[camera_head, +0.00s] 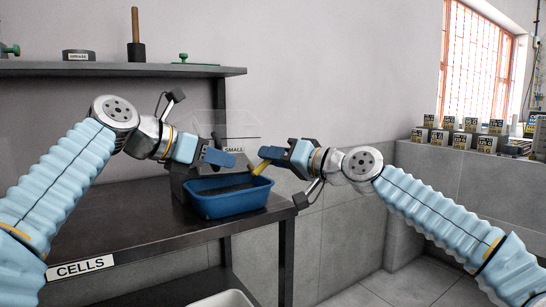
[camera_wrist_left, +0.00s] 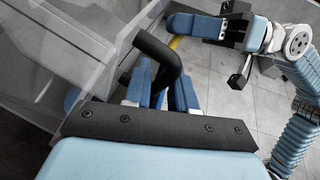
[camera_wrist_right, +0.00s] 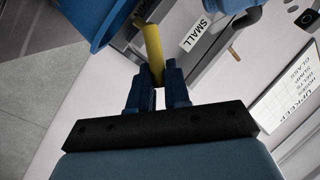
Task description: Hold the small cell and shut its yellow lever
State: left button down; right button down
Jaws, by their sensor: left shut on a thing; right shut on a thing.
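The small cell (camera_head: 208,125) has clear walls, a grey base and a SMALL label (camera_head: 234,150). It stands on the dark bench, partly hidden by my left gripper. My left gripper (camera_head: 222,158) is shut on the cell's black bent handle (camera_wrist_left: 157,48), which passes between its fingers in the left wrist view. My right gripper (camera_head: 268,153) is shut on the yellow lever (camera_wrist_right: 153,45) at the cell's front right. The lever also shows in the head view (camera_head: 261,168), slanting down from the fingers over the blue tub. Its pivot is hidden.
A blue tub (camera_head: 230,203) with dark contents sits in front of the cell, just below both grippers. The bench edge carries a CELLS label (camera_head: 80,267). A shelf (camera_head: 110,69) with tools hangs behind. Several small labelled items stand on the ledge (camera_head: 430,150) at right.

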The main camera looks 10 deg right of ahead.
jog(key=shift+s+a+r+n+h, duration=0.2)
jog(key=shift+a+r+n+h, duration=0.1)
jog(key=shift+n+h, duration=0.2)
jog(key=c, duration=1.1)
grip_release()
jog(key=shift+d+f, duration=0.1)
jog(key=v, duration=1.2)
